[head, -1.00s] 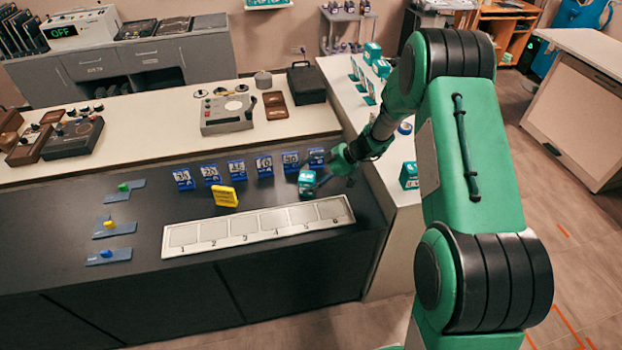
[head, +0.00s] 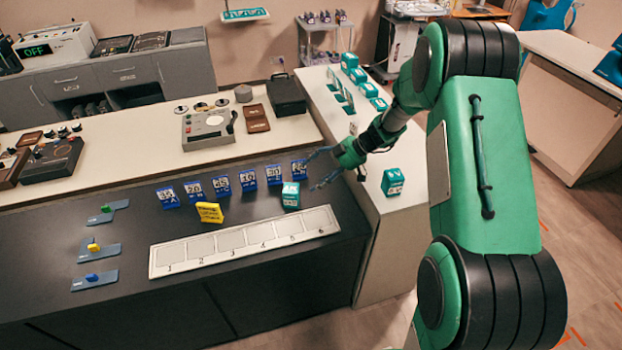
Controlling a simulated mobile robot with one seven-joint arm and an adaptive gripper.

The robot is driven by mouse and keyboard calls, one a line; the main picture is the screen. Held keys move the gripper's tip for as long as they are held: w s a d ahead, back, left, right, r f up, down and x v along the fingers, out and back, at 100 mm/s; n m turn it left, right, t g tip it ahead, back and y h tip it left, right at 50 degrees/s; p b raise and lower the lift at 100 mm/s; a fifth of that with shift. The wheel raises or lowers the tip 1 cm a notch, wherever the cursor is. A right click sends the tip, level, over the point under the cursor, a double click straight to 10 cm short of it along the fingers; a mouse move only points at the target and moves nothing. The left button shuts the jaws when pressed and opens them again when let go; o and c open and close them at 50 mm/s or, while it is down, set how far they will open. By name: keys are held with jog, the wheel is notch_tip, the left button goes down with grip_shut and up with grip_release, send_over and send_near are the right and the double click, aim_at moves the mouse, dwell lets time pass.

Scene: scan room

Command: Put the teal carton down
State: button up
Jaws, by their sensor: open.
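The teal carton (head: 291,195) stands upright on the dark counter (head: 130,270), just behind the right part of the numbered tray. My gripper (head: 313,171) is open and empty to the right of and behind the carton. Its two fingers are spread and a gap shows between them and the carton.
The numbered tray (head: 158,262) lies empty along the front. Several blue cards (head: 221,186) stand in a row behind it, with a yellow sign (head: 210,212) in front of them. Another teal carton (head: 392,181) is on the white counter (head: 400,206) at right.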

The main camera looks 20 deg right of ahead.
jog(key=shift+s+r, duration=0.1)
jog(key=shift+r, duration=0.15)
dwell(0.5)
jog(key=s+a+r+m+h, duration=0.2)
jog(key=s+a+r+m, duration=0.15)
jog(key=s+r, duration=0.65)
jog(key=s+a+r+m+h, duration=0.2)
jog(key=s+a+r, duration=0.2)
jog(key=s+r, duration=0.6)
jog(key=s+d+r+m+t+h, duration=0.1)
jog(key=s+r+m, duration=0.3)
jog(key=s, duration=0.6)
jog(key=s+d+r+m+t+h, duration=0.1)
jog(key=s+r+m+h, duration=0.2)
jog(key=s+r, duration=0.3)
jog(key=s+m, duration=0.1)
jog(key=s, duration=0.4)
jog(key=shift+s+r, duration=0.15)
jog(key=shift+s, duration=0.05)
